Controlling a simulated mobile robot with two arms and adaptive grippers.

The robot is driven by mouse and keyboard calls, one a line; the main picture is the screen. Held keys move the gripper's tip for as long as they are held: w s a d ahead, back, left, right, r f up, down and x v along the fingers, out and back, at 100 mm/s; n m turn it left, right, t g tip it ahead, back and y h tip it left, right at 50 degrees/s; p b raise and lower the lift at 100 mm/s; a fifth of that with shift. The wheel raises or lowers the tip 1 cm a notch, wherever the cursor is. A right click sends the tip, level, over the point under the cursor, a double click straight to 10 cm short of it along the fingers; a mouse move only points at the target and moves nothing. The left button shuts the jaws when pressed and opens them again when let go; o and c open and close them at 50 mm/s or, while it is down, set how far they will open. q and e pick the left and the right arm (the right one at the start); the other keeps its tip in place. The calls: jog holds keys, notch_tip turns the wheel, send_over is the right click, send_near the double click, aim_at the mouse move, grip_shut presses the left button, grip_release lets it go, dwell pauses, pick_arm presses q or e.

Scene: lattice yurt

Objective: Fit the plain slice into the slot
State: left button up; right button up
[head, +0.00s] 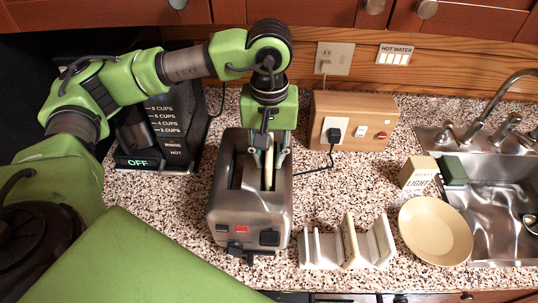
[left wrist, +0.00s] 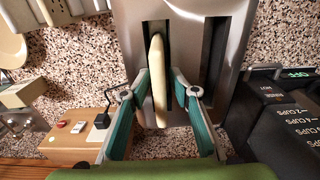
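The plain slice (head: 268,166) is a pale, upright slab at the right slot of the steel toaster (head: 225,205) in the head view. In the left wrist view the slice (left wrist: 158,85) stands edge-up along that slot (left wrist: 150,30); how deep it sits is hard to tell. My left gripper (head: 268,158) is above the toaster's back end, pointing down. Its two teal fingers (left wrist: 160,90) stand either side of the slice, with a gap visible on at least one side. The toaster's other slot (head: 238,172) looks empty. My right gripper is not in view.
A white rack (head: 318,262) holding a cream slice-like piece (head: 350,240) stands right of the toaster. A tan plate (head: 436,230), a small box (head: 417,173) and the sink lie further right. A coffee maker (head: 170,130) is to the left, and a wooden outlet box (head: 355,105) behind.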

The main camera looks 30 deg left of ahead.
pick_arm(q)
jog(key=shift+s+f, duration=0.1)
jog(key=shift+f, duration=0.05)
jog(key=shift+r+p, duration=0.2)
jog(key=shift+p, duration=0.1)
jog(key=shift+r, duration=0.25)
notch_tip(320, 180, up, 10)
jog(key=b, duration=0.3)
jog(key=shift+r, duration=0.85)
